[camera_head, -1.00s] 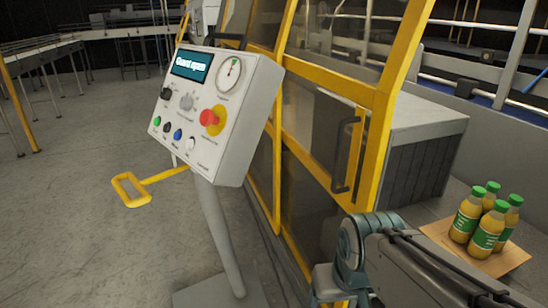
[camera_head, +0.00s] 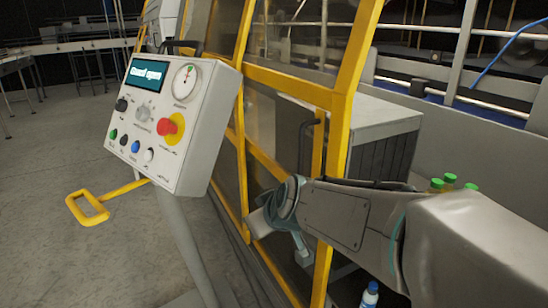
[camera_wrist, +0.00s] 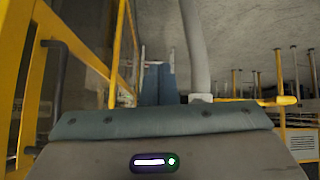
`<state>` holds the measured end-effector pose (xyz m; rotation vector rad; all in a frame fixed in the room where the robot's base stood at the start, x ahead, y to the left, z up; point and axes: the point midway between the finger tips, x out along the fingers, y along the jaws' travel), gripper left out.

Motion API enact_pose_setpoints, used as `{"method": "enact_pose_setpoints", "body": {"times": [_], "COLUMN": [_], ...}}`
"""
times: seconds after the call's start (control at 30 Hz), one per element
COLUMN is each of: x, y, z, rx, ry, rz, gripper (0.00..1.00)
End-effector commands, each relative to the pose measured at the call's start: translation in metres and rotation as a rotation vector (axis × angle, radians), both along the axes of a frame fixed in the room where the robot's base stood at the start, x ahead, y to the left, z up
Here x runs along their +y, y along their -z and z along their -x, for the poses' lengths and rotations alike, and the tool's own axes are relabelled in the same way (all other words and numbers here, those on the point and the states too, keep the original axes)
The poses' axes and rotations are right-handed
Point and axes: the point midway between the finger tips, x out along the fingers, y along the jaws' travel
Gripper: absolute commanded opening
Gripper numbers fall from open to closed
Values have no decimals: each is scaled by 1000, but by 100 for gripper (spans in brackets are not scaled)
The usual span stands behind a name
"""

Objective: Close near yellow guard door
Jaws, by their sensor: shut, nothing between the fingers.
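The near yellow guard door (camera_head: 335,150) stands open, a yellow frame with clear panels and a dark vertical handle (camera_head: 308,130). In the wrist view its yellow frame (camera_wrist: 30,70) and the dark handle (camera_wrist: 57,80) are at the left edge. My gripper (camera_wrist: 158,68) is shut and empty, its fingers side by side in the middle of the wrist view, apart from the handle. In the head view my arm crosses in front of the door's lower part and hides the lower end of the handle.
A grey control panel (camera_head: 180,125) on a post stands left of the door, reading "Guard open", with a yellow bar handle (camera_head: 88,208) sticking out. Green-capped bottles (camera_head: 450,182) are partly hidden behind my arm. A blue-capped bottle (camera_head: 370,296) stands lower. Open floor lies left.

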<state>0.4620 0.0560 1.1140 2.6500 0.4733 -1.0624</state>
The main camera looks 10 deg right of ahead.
Motion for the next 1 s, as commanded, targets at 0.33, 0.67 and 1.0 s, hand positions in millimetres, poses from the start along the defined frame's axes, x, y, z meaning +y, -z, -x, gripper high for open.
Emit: {"method": "enact_pose_setpoints", "body": {"times": [0.33,0.67,1.0], "x": [-4,-32,-40], "y": [-39,-45,-39], "z": [-142,-200,-195], "rx": [-467,-508,-308], "ry": [4,204,314], "rz": [394,1041,1428], "gripper": [0,0,0]}}
